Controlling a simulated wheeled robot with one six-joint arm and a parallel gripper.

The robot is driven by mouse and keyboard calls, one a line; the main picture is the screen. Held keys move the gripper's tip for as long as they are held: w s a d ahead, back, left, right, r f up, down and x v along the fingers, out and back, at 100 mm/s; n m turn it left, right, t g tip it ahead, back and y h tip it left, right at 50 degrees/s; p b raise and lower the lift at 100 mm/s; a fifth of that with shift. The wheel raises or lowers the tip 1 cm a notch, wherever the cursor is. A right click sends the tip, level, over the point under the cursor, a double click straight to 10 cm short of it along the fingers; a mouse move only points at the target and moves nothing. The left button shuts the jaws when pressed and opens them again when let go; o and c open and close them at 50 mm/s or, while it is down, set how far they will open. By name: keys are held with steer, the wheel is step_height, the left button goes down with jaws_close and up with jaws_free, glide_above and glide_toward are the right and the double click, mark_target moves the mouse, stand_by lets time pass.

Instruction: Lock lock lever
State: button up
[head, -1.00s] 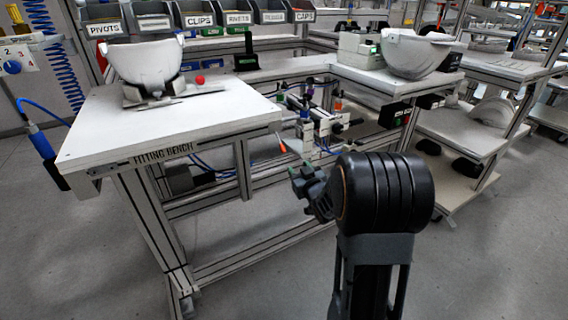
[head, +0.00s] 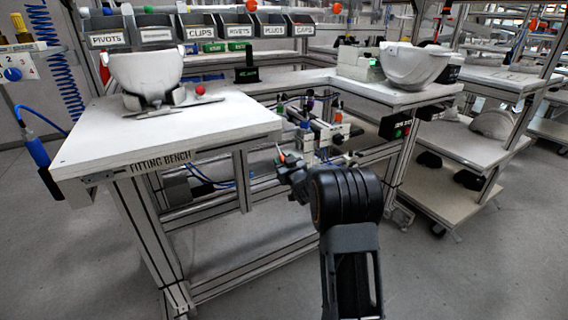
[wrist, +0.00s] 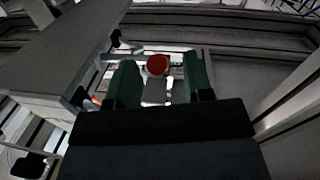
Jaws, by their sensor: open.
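A lever with a red ball knob (head: 200,89) shows on the fitting bench, beside the dark holder (head: 154,102) under a white helmet shell (head: 146,70). My gripper (head: 283,158) is in front of the bench, lower than its top and apart from the knob. In the wrist view its green fingers (wrist: 157,84) are open, with nothing held between them. A round red thing (wrist: 157,65) appears beyond the gap between the fingers; I cannot tell whether it is the same knob.
The fitting bench (head: 115,143) stands at the left, its front corner near my arm. Clamps and tubing (head: 318,130) sit behind my gripper. A second white shell (head: 413,66) rests on the side table at the right. Labelled bins (head: 200,32) line the back.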

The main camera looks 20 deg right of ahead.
steer(key=shift+w, duration=0.2)
steer(key=shift+c, duration=0.5)
jaws_close()
